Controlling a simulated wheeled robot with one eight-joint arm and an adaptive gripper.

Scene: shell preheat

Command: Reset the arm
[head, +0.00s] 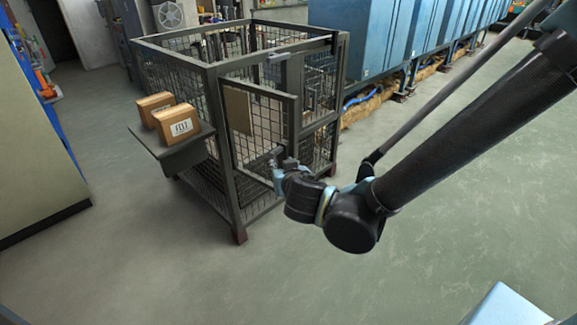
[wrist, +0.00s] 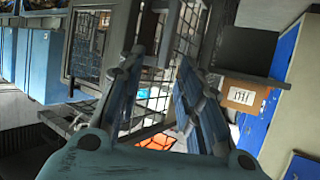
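My gripper (head: 276,157) is at the end of my arm, in front of the mesh cage's gate (head: 262,130) in the head view. In the wrist view my gripper (wrist: 155,85) has its two fingers apart, with a gap between them and nothing held. The dark wire-mesh cage (head: 240,215) stands on the floor at the centre of the head view. I cannot tell whether the fingertips touch the gate.
Two cardboard boxes (head: 178,124) sit on a shelf (head: 182,154) on the cage's left side. Blue cabinets (head: 360,38) line the back right. A beige cabinet (head: 35,150) stands at far left. The floor (head: 350,285) in front is clear.

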